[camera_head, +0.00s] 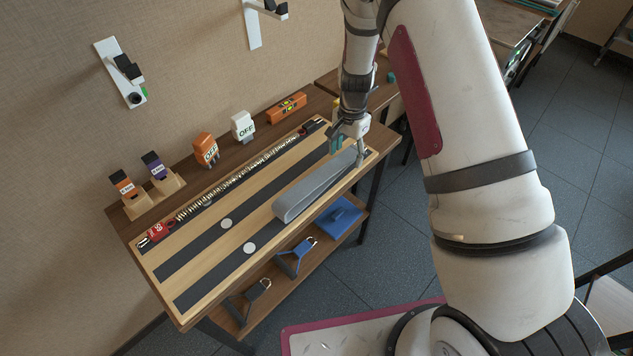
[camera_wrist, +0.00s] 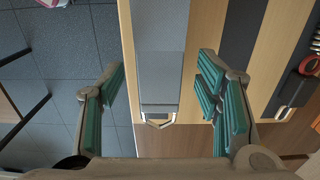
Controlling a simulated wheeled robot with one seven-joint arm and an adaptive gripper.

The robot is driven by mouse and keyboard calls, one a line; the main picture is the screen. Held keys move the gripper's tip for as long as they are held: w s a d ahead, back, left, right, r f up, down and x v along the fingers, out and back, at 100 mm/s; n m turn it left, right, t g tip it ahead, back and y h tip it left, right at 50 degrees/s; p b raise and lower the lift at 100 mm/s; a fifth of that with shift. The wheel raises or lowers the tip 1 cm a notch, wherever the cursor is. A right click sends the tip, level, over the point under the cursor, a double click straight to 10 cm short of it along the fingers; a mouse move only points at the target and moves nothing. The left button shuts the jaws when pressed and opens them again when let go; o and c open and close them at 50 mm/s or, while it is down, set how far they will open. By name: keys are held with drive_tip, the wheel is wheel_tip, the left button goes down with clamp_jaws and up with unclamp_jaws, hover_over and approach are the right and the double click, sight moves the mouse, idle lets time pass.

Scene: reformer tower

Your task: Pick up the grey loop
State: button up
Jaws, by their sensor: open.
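The grey loop (camera_head: 318,186) is a long flat band with a rounded near end. It lies along the right side of the wooden board on the table in the head view. In the wrist view the grey loop (camera_wrist: 161,45) runs down from the top centre, with a metal buckle-like piece at its lower end. My gripper (camera_head: 347,148) is at the far end of the loop in the head view. In the wrist view my gripper (camera_wrist: 160,95) is open, with green-padded fingers to either side of the loop. Nothing is between the pads in contact with them.
Blue items (camera_head: 338,218) lie on the lower shelf.

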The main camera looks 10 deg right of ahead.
wheel_tip(320, 180, down, 2)
clamp_jaws()
idle(0.3)
drive_tip(key=shift+r, duration=0.1)
